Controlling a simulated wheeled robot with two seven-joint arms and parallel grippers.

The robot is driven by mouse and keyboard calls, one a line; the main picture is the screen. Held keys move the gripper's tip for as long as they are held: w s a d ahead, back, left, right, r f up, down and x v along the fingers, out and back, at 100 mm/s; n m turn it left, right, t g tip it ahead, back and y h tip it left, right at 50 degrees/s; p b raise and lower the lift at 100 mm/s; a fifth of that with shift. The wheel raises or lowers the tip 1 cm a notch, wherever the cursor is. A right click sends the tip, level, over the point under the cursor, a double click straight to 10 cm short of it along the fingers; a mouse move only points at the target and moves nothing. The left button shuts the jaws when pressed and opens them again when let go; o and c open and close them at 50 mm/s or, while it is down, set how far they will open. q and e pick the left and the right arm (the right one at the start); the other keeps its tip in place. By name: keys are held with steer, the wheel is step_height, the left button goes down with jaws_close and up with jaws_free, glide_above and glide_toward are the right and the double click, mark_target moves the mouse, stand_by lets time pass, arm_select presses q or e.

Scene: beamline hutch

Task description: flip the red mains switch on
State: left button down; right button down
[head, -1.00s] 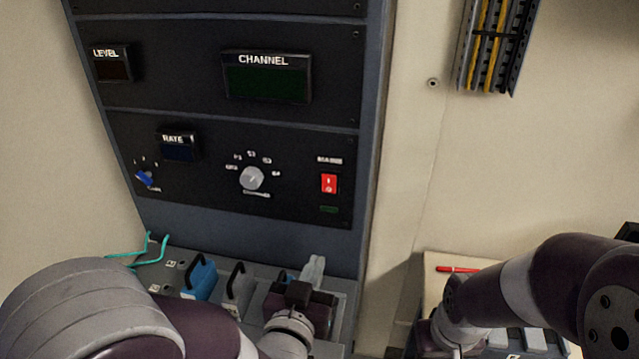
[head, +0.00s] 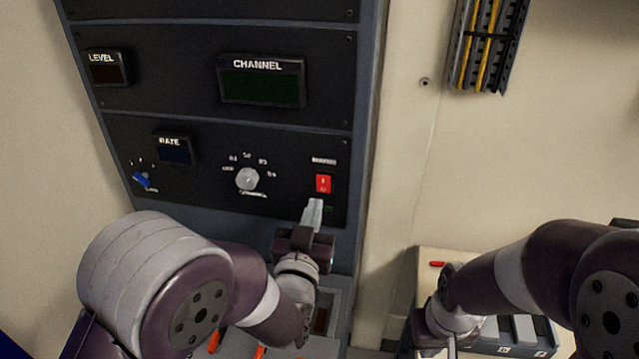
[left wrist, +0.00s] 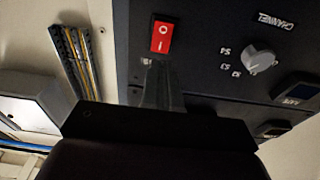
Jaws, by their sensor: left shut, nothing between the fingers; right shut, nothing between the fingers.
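The red mains switch (head: 323,184) is a small upright rocker on the lower black panel, at the right of the grey channel knob (head: 247,179). In the left wrist view the red switch (left wrist: 161,37) shows upside down, just beyond the fingertips. My left gripper (head: 313,203) is shut and empty, its fingertips pointing up just below the switch. It also shows in the left wrist view (left wrist: 158,68). I cannot tell whether the tips touch the panel; they do not cover the switch. My right arm is at the lower right, and its gripper's fingers are out of sight.
A blue knob (head: 141,180) and the rate display (head: 174,150) are on the panel's left. The channel display (head: 261,81) is above. A cable duct with yellow cables (head: 487,45) hangs on the wall.

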mark_target(322, 179)
arm_select(q)
steer(key=p+x, duration=0.1)
steer(key=x, duration=0.4)
steer(key=shift+r+p, duration=0.1)
steer(key=shift+p, duration=0.2)
steer(key=shift+w, duration=0.3)
steer(key=shift+w+b, duration=0.1)
steer(key=shift+b, duration=0.25)
steer(key=shift+r, duration=0.1)
